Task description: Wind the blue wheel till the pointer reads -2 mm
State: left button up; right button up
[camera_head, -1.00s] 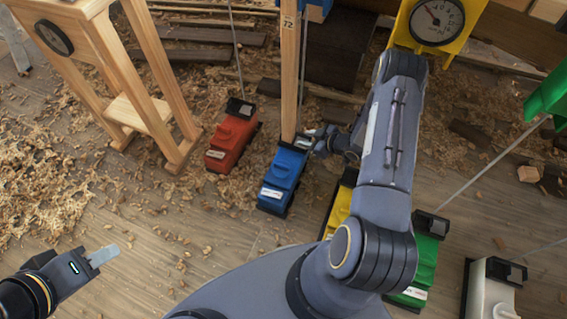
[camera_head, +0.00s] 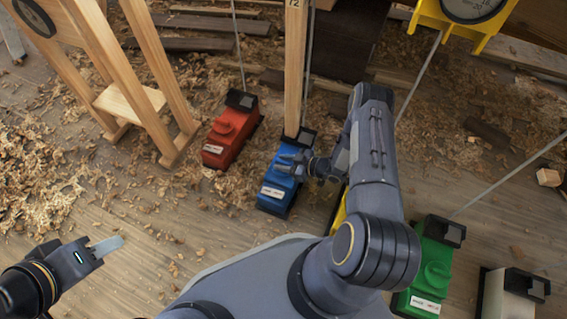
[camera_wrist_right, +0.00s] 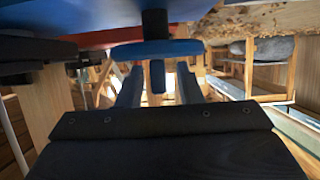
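The blue jack (camera_head: 275,196) stands on the floor at the foot of a wooden post. My right gripper (camera_head: 286,163) reaches over its upper part from the right, with two fingertips apart. In the right wrist view, the blue wheel (camera_wrist_right: 157,48) is a flat disc on a dark shaft. A small blue peg (camera_wrist_right: 157,76) hangs below it between my right gripper's fingers (camera_wrist_right: 158,88), with gaps on both sides. My left gripper (camera_head: 106,246) is at lower left, far from the jack; its finger opening is unclear. The blue jack's pointer and scale are out of view.
A red jack (camera_head: 230,135) stands close left of the blue one. A green jack (camera_head: 428,265) and a white jack (camera_head: 512,290) stand at lower right. A yellow gauge (camera_head: 430,17) is cut off at the top. A wooden post (camera_head: 295,70) rises behind the blue jack.

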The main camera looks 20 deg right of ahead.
jog(key=shift+c, duration=0.3)
grip_shut()
jog(key=shift+m+h, duration=0.3)
jog(key=m+t+h+p, duration=0.1)
jog(key=m+t+h, duration=0.1)
jog(key=m+h, duration=0.1)
jog(key=shift+a+m+t+h, duration=0.1)
jog(key=shift+m+t+h, duration=0.2)
jog(key=shift+m, duration=0.1)
jog(key=m+h+p, duration=0.1)
jog(key=m+h, duration=0.1)
jog(key=h, duration=0.1)
jog(key=shift+m+t, duration=0.3)
jog(key=shift+t, duration=0.1)
jog(key=m+h+p, duration=0.1)
jog(key=m+h, duration=0.2)
jog(key=h, duration=0.1)
jog(key=shift+m+g+h+p, duration=0.7)
jog(key=shift+m+h, duration=1.2)
jog(key=shift+h, duration=0.3)
